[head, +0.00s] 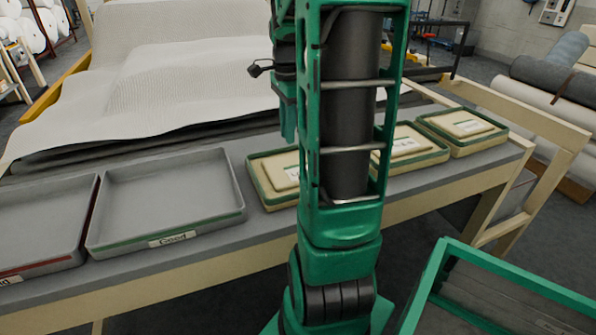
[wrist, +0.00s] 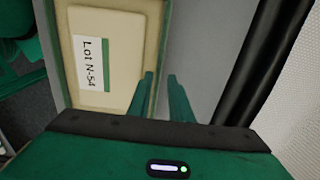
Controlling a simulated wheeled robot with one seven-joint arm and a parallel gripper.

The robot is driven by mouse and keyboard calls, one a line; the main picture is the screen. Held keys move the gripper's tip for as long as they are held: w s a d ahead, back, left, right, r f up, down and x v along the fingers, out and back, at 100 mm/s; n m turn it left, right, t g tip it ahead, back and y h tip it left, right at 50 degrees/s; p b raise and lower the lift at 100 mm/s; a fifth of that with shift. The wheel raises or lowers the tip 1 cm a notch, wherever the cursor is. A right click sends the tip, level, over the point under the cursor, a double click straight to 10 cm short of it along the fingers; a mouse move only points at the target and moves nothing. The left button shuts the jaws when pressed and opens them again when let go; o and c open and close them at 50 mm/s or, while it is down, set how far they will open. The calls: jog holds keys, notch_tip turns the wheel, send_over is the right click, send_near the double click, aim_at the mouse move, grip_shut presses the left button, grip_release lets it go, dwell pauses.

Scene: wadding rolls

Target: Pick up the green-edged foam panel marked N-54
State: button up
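The panel marked "Lot N-54" (wrist: 121,22) fills the upper left of the wrist view. It is cream with green edges and a white label. My gripper (wrist: 160,76) is open and empty, its two green fingers apart near the panel's right edge. Whether they touch it I cannot tell. In the head view my gripper (head: 287,138) points down above the left foam panel (head: 264,172), which my arm partly hides. That panel's label is not readable there, but its place fits the one under my gripper.
Two similar panels stand further right on the bench, the middle one (head: 427,155) and the far one (head: 463,124). A grey tray labelled "Good" (head: 165,205) and a red-edged tray (head: 40,225) are at left. White wadding (head: 190,60) lies behind. A green-framed bin (head: 500,268) stands at front right.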

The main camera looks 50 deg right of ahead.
jog(key=shift+s+f, duration=0.1)
jog(key=shift+f, duration=1.55)
grip_shut()
jog(key=shift+r, duration=0.1)
